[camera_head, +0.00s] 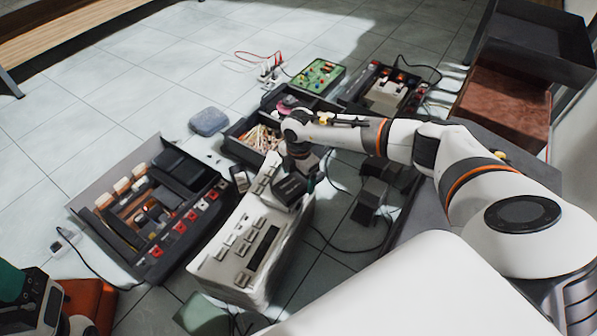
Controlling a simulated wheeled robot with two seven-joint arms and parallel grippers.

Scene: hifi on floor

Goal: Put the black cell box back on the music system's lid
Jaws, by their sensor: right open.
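The music system (232,262) is a long white unit with several buttons and a dark slot, standing on the floor in the middle. A black box (289,191), which looks like the cell box, sits at the far end of its top. My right gripper (304,177) points down over that box, open and very close to it. I cannot tell whether the fingers touch the box, or whether it rests flat on the lid. Part of what looks like my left gripper (38,303) shows at the lower left edge, its fingers not clear.
An open case with red-marked parts (180,225) lies left of the music system. Dark bins (240,146), a green circuit board (318,75) and another open unit (385,92) lie behind. Cables cross the floor. Brown and black boxes (505,100) stand right. Floor at upper left is clear.

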